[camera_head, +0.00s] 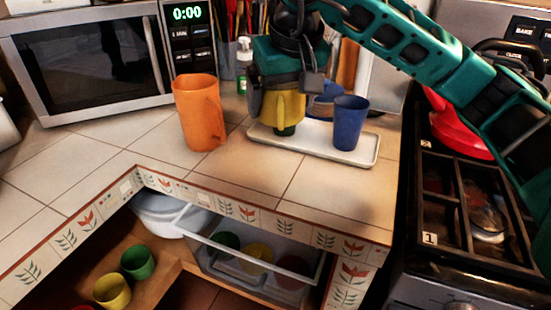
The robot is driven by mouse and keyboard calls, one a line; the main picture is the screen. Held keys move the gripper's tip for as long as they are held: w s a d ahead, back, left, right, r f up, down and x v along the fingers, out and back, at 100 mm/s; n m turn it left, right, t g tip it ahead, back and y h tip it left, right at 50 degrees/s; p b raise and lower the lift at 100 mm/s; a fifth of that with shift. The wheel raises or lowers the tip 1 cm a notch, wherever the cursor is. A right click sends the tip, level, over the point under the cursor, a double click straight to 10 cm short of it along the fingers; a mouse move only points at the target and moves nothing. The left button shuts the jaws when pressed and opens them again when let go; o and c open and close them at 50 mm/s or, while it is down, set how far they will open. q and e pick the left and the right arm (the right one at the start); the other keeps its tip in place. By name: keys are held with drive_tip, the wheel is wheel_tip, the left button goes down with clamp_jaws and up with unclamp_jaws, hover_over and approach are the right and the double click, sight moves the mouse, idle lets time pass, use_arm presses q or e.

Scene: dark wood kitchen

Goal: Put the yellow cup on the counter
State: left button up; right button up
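A yellow cup (270,108) with a handle is at the left end of the white tray (355,157) on the tiled counter (235,180). My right gripper (281,98) comes down from above, with its fingers on either side of the cup; it looks shut on it. The gripper hides the cup's top. A small green patch shows right under the cup, and I cannot tell whether the cup touches the tray. Another yellow cup (112,291) stands on the lower shelf. My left gripper is not in view.
An open drawer (265,255) is below the counter; the stove is at right. The front tiles are clear.

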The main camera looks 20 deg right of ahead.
drive_tip(key=r, duration=0.2)
drive_tip(key=r+b, duration=0.1)
drive_tip(key=r, duration=0.1)
drive_tip(key=r+b, duration=0.1)
drive_tip(key=r, duration=0.1)
drive_tip(key=shift+s+d+r, duration=0.15)
drive_tip(key=shift+s+d, duration=0.15)
drive_tip(key=shift+d, duration=0.05)
drive_tip(key=shift+r, duration=0.15)
wheel_tip(320, 180, down, 14)
drive_tip(key=b, duration=0.3)
drive_tip(key=shift+s+d+f, duration=0.1)
drive_tip(key=shift+f, duration=0.15)
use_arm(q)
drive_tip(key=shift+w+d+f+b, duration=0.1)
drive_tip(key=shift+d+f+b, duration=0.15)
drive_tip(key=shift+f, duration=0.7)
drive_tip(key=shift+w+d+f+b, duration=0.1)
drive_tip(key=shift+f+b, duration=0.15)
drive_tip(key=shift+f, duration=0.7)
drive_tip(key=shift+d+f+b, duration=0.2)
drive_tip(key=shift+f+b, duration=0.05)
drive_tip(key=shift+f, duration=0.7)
use_arm(e)
drive_tip(key=shift+f, duration=2.55)
drive_tip(key=shift+f, duration=0.2)
drive_tip(key=o, duration=0.9)
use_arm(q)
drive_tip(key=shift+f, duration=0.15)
